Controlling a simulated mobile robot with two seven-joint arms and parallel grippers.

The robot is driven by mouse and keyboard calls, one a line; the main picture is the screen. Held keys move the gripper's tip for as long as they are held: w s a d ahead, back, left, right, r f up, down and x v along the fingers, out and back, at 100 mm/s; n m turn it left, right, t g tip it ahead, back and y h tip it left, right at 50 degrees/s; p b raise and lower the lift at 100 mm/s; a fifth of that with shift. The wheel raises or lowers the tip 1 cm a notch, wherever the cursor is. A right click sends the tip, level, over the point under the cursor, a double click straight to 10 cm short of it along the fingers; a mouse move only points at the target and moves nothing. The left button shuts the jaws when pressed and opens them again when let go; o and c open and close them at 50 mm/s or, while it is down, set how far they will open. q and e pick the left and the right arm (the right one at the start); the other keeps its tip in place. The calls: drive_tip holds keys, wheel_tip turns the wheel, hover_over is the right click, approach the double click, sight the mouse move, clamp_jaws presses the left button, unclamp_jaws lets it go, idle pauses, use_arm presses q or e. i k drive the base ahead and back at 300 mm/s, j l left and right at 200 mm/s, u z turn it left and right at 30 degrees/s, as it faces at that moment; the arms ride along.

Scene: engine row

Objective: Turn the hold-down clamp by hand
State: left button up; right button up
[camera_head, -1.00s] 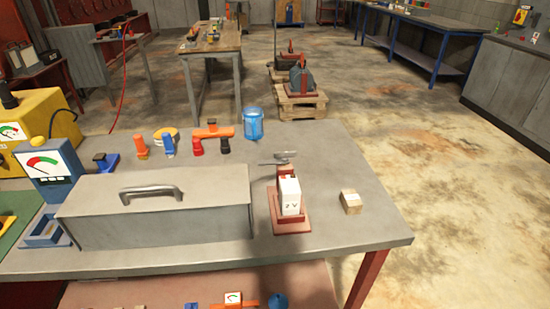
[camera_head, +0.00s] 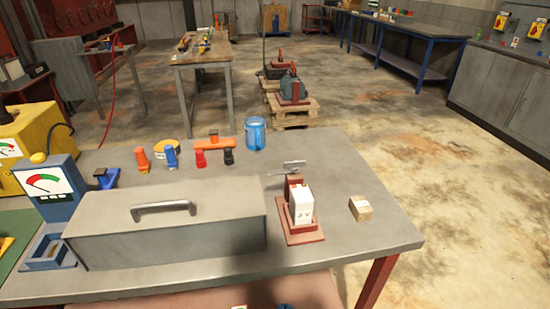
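On the grey workbench (camera_head: 345,190) stands a red base (camera_head: 303,237) with a white block (camera_head: 301,205) marked "2 V" on it. Behind the block is a red upright part (camera_head: 292,182). A grey metal hold-down clamp (camera_head: 290,168) with a bar shows at the top of that upright, behind the block. From here I cannot tell whether the clamp touches the block. Neither of my grippers is in view.
A long grey box with a handle (camera_head: 165,208) lies left of the red base. A small cardboard box (camera_head: 360,208) sits to its right. The bench's right front corner is clear.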

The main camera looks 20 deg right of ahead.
sight(293, 167)
drive_tip(key=j+z, duration=0.2)
drive_tip(key=z, duration=0.25)
drive_tip(key=j+z, duration=0.2)
drive_tip(key=z, duration=0.25)
drive_tip(key=i+j, duration=0.05)
